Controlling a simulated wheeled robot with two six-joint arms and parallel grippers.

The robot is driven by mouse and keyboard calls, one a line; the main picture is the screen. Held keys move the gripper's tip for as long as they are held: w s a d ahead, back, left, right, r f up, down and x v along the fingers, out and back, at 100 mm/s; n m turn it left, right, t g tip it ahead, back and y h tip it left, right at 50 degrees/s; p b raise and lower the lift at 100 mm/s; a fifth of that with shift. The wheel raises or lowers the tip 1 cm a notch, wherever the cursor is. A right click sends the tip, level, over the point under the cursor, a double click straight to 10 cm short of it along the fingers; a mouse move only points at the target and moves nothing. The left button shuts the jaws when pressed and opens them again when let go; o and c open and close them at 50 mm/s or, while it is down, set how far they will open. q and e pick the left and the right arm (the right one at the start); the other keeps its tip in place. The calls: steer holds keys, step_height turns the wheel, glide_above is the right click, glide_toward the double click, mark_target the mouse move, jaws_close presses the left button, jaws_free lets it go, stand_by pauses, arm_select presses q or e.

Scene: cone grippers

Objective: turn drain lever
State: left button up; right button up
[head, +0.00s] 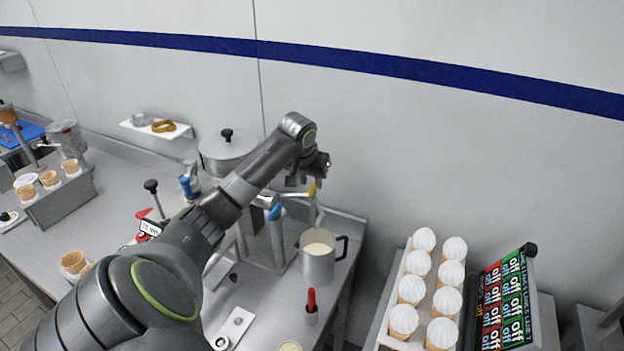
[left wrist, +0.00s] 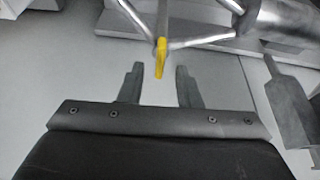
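A yellow-tipped lever (head: 312,189) sits on the metal pipework behind the counter, close to the wall. In the left wrist view the yellow tip (left wrist: 160,57) points towards my left gripper (left wrist: 159,85). The two fingers are apart, with the tip centred at the mouth of the gap, and no grip on it shows. In the head view my left gripper (head: 306,174) is just above the lever, and its fingers are partly hidden. My right gripper is not in view. Blue-handled levers (head: 275,212) (head: 187,187) are nearby.
A metal jug (head: 318,266) with pale liquid stands below the lever. A lidded pot (head: 226,154) is at the back. A red-handled tool (head: 311,306) stands in front. A rack of filled cones (head: 407,290) and a switch panel (head: 504,300) are at right.

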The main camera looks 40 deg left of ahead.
arm_select(q)
steer(key=shift+x, duration=1.1)
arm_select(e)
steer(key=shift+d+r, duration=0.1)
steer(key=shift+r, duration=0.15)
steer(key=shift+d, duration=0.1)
arm_select(q)
steer(key=shift+c, duration=0.8)
jaws_close()
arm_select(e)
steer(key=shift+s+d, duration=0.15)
arm_select(q)
steer(key=shift+p, duration=0.3)
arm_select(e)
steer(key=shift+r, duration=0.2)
